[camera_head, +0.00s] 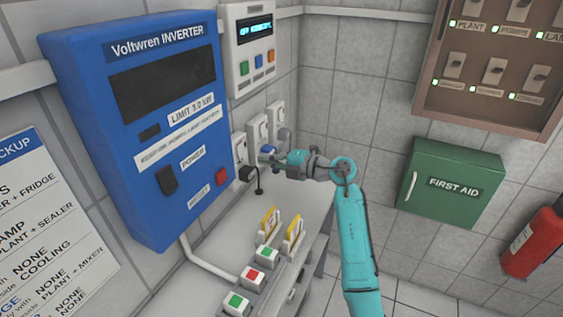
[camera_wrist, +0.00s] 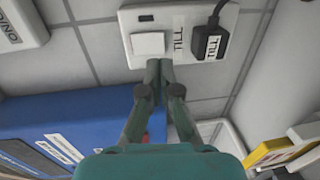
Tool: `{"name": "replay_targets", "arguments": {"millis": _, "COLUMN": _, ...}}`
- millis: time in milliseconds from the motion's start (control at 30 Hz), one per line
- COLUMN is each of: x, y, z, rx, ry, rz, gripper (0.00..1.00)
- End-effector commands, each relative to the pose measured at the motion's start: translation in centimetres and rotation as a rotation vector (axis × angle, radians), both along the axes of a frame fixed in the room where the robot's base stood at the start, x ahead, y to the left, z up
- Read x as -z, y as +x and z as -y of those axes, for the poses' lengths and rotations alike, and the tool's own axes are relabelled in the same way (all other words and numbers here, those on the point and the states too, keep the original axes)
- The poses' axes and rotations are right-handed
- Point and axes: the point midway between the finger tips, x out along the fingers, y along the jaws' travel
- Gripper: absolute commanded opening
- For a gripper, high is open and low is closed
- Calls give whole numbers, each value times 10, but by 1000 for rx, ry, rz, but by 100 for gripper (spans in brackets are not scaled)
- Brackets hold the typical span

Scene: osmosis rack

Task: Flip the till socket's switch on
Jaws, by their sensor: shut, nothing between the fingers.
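The till socket (camera_wrist: 180,58) is a white wall plate in the wrist view, with a white rocker switch (camera_wrist: 148,43), a black plug (camera_wrist: 210,40) labelled TILL and a TILL label on the plate. The switch's on or off position cannot be told. My gripper (camera_wrist: 159,66) is shut and empty. Its fingertips appear at the plate's lower edge in the picture, just below the switch; whether they touch is unclear. In the head view my gripper (camera_head: 266,158) is close to the wall sockets, and the black plug (camera_head: 247,174) shows beside it.
A blue inverter (camera_head: 150,110) hangs left of my gripper. Other white sockets (camera_head: 258,130) line the wall behind it. A bench (camera_head: 300,205) below holds yellow cards (camera_head: 269,222) in holders and several push buttons (camera_head: 253,277). A green first aid box (camera_head: 452,185) hangs at right.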

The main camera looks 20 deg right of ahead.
Motion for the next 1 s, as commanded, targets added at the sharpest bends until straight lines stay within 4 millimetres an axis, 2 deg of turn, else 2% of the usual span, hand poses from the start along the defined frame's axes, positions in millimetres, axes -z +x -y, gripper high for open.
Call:
{"name": "replay_targets", "arguments": {"millis": 100, "x": 2, "y": 16, "z": -14, "rx": -2, "ry": -2, "rz": 0, "gripper": 0}}
{"name": "replay_targets", "arguments": {"millis": 333, "x": 5, "y": 37, "z": -30, "rx": 0, "ry": -1, "rz": 1, "gripper": 0}}
{"name": "replay_targets", "arguments": {"millis": 1000, "x": 8, "y": 47, "z": -38, "rx": 0, "ry": 0, "rz": 3, "gripper": 0}}
